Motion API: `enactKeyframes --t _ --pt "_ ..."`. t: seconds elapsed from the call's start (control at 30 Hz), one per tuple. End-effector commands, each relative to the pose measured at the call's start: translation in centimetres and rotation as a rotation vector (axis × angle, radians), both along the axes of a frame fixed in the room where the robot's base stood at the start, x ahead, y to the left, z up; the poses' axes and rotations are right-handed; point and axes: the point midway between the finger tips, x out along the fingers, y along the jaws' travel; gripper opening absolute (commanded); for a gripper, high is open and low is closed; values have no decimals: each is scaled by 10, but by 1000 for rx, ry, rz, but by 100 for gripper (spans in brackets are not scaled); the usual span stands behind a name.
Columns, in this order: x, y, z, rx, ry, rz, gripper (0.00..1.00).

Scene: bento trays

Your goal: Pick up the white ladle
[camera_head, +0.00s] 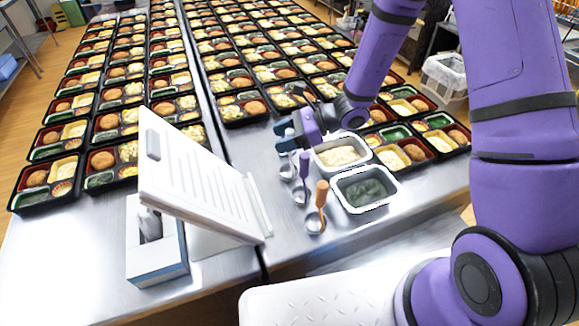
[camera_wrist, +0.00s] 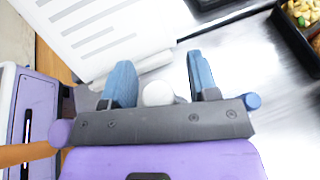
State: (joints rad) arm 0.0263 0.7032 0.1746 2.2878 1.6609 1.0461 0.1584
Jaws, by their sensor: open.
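My gripper (camera_head: 287,136) is open beside the near food pans, its two blue fingers pointing left. In the wrist view, a white rounded end (camera_wrist: 157,93), which looks like the white ladle's handle, shows between the open fingers of my gripper (camera_wrist: 163,75), close to the palm. The fingers are not closed on it. In the head view, a small metal ladle bowl (camera_head: 288,171) sits on the steel table just below my gripper; the handle above it is mostly hidden by the gripper.
A purple-handled ladle (camera_head: 304,166) and an orange-handled ladle (camera_head: 321,196) stand close by, left of a rice pan (camera_head: 318,160) and a dark green food pan (camera_head: 342,202). A white slanted board (camera_head: 190,180) stands left. Several bento trays (camera_head: 228,123) fill the tables behind.

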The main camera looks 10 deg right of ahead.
Motion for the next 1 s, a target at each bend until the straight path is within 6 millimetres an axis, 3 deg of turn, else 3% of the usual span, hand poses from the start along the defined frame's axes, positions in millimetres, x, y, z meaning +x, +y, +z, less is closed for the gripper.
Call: enactKeyframes --t 0.03,0.27,0.73,1.0 --pt "0 0 0 0 0 0 54" --pt "0 0 0 0 0 0 2" --pt "0 0 6 0 -1 -1 0" --pt "1 -1 40 0 -6 0 0"
